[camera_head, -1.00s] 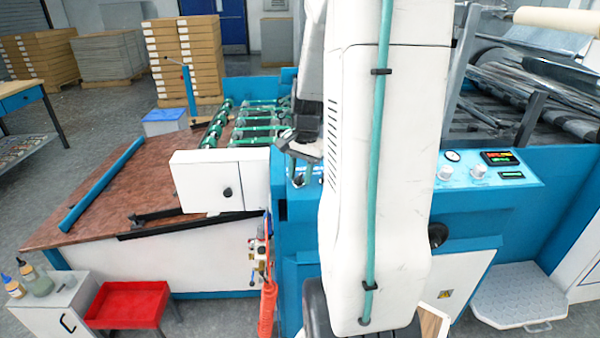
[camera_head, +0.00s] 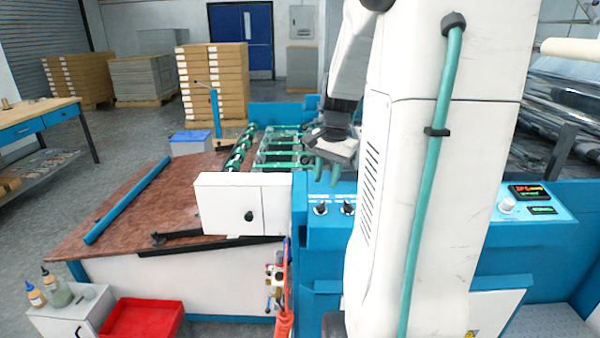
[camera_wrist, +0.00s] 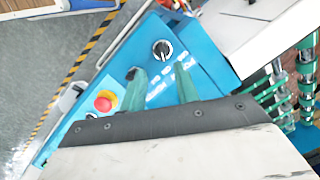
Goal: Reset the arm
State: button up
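My gripper (camera_head: 328,172) hangs near the blue control panel (camera_head: 330,226) of the machine, with its two green fingers pointing down and empty. In the wrist view my gripper (camera_wrist: 159,72) shows its two fingers spread apart with nothing between them. Beyond the fingertips is a black selector knob (camera_wrist: 162,48) on the blue panel. A red emergency button (camera_wrist: 105,101) with a yellow ring is to the left of the fingers. My white arm stands tall in the head view and hides part of the machine.
Green rollers (camera_head: 280,150) lie behind the gripper over the brown feed table (camera_head: 130,210). A white box (camera_head: 243,204) stands left of the panel. Stacked cartons (camera_head: 212,85) are at the back. A red tray (camera_head: 140,318) is at lower left. Open floor lies to the left.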

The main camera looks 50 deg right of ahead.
dwell(0.3)
jog(key=s+a+r+n, duration=0.1)
jog(key=s+a+n, duration=0.3)
jog(key=a, duration=0.6)
jog(key=s+a+r+n, duration=0.1)
jog(key=s+a+n, duration=0.2)
jog(key=a+n, duration=0.3)
jog(key=s+a+r+n, duration=0.2)
jog(key=s+a+n, duration=0.2)
jog(key=a, duration=1)
jog(key=shift+s+a+n, duration=0.25)
jog(key=shift+s+n, duration=0.1)
jog(key=shift+n, duration=0.65)
jog(key=shift+r, duration=0.1)
